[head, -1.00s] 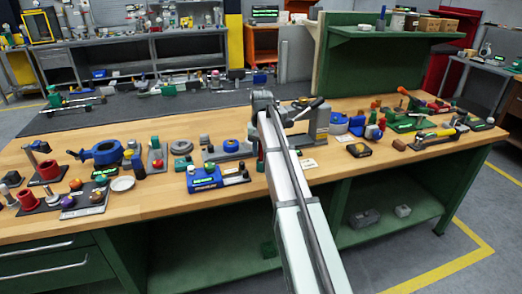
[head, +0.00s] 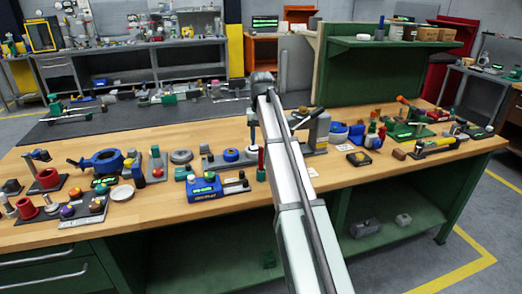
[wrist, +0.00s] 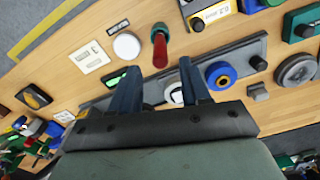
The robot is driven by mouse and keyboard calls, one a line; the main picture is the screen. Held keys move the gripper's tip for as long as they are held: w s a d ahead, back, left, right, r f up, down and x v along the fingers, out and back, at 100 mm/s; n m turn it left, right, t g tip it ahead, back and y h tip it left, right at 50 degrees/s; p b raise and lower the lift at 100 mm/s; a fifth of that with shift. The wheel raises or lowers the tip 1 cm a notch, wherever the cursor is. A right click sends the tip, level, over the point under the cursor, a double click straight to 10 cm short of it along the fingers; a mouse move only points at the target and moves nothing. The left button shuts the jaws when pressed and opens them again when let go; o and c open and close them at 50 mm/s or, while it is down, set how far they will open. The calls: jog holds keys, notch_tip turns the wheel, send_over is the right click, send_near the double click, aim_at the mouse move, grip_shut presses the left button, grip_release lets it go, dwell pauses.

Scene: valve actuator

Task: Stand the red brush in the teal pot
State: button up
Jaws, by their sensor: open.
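The red brush (head: 261,157) stands upright on the bench, just left of my arm in the head view. A small teal piece (head: 261,174), apparently the teal pot, shows at its lower end; the brush appears to stand in it, but how deep I cannot tell. In the head view my arm partly hides the gripper.
A white disc (wrist: 127,46) and a flat white plate (wrist: 90,57) lie beside the brush. A blue-and-grey device (head: 205,187) stands to its left. A grey rail with a blue ring (wrist: 220,75) lies behind.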

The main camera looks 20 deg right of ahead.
jog(key=shift+r, duration=1.65)
